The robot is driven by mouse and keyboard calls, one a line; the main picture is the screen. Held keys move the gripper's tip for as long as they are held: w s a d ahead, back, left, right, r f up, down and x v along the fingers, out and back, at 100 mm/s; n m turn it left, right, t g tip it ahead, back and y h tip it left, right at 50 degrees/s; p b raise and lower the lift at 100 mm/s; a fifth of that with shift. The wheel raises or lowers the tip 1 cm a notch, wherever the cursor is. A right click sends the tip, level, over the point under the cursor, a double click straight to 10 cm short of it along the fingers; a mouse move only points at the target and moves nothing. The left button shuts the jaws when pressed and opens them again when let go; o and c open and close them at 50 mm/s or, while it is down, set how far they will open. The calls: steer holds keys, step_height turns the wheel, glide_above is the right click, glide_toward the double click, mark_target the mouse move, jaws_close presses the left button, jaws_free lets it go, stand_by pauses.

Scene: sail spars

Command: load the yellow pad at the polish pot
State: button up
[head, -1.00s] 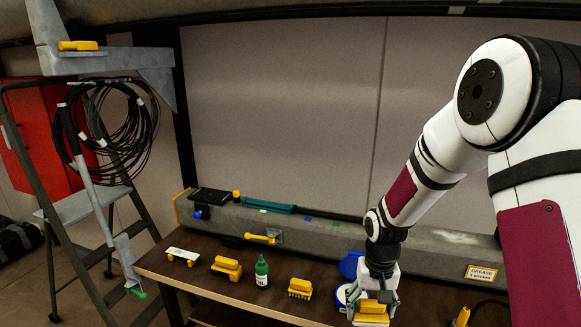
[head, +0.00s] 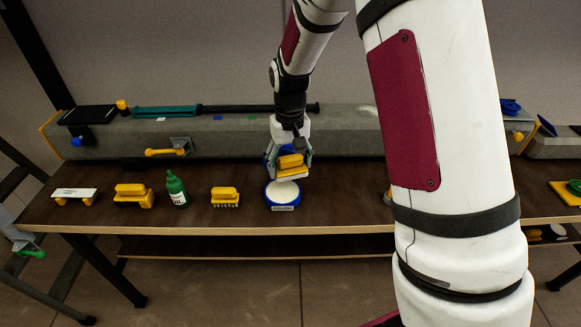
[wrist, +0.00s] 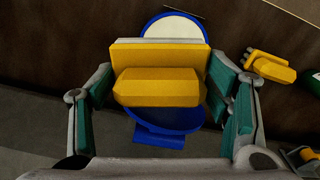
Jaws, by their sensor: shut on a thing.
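The yellow pad (head: 290,162) is a yellow block with a raised grip and a pale underside. My gripper (head: 293,158) is shut on its grip and holds it roughly level. The polish pot (head: 283,206) is a round blue tub with cream contents and a label, open on the bench. The pad is above the pot's far part; I cannot tell whether they touch. In the wrist view the pad (wrist: 158,88) hides part of the pot (wrist: 175,25), and a blue round lid (wrist: 165,134) shows on the pad's other side.
A yellow brush (head: 225,196), a green bottle (head: 177,190), a yellow block (head: 134,195) and a white-topped piece (head: 74,194) stand in a row left of the pot. A long grey spar (head: 225,130) lies behind. Bare bench (head: 345,205) lies right of the pot.

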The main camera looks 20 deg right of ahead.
mark_target(290, 191)
steer(key=shift+f+b, duration=1.7)
steer(key=shift+f, duration=1.25)
steer(key=shift+f, duration=0.6)
steer(key=shift+r, duration=0.1)
steer(key=shift+r+p, duration=1.85)
steer(key=shift+r, duration=1.6)
